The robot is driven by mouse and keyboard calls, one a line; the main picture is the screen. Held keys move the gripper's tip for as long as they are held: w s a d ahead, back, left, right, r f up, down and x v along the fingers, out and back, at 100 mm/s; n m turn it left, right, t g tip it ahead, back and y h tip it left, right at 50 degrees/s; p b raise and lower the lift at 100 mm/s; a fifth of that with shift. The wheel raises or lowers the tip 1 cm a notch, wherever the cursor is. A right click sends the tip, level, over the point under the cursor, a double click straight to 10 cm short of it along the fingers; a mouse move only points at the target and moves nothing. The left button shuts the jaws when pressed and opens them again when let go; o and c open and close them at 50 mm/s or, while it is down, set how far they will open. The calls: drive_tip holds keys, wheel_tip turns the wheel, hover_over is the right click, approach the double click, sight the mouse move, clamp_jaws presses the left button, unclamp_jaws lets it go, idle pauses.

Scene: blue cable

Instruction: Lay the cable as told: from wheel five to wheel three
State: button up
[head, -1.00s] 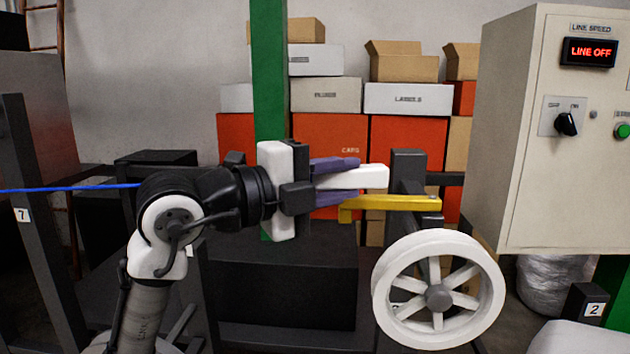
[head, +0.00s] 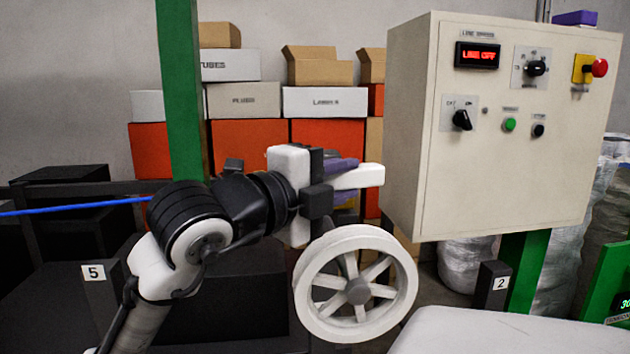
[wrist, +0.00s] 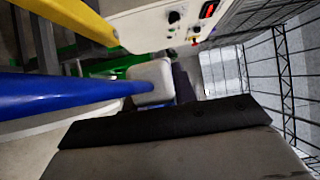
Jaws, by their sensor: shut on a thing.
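The blue cable (head: 75,206) runs in from the left edge of the head view and passes out of sight behind my arm. In the wrist view the cable (wrist: 60,96) is large and close, coming from the left toward the middle.
A control cabinet (head: 410,150) reading LINE OFF stands right of my gripper. A post marked 2 (head: 493,290) is beneath it. A green column (head: 180,90) and stacked boxes (head: 250,135) stand behind. A yellow bar (wrist: 70,18) crosses the wrist view's upper left.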

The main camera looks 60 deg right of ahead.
drive_tip(key=shift+s+d, duration=1.3)
drive_tip(key=shift+s, duration=0.25)
drive_tip(key=shift+s+d, duration=1.3)
drive_tip(key=shift+s, duration=0.25)
drive_tip(key=shift+s+d, duration=0.1)
drive_tip(key=s+d+p, duration=0.1)
drive_tip(key=s+d, duration=0.7)
drive_tip(key=s, duration=0.1)
drive_tip(key=shift+s+p, duration=0.25)
drive_tip(key=shift+p, duration=0.15)
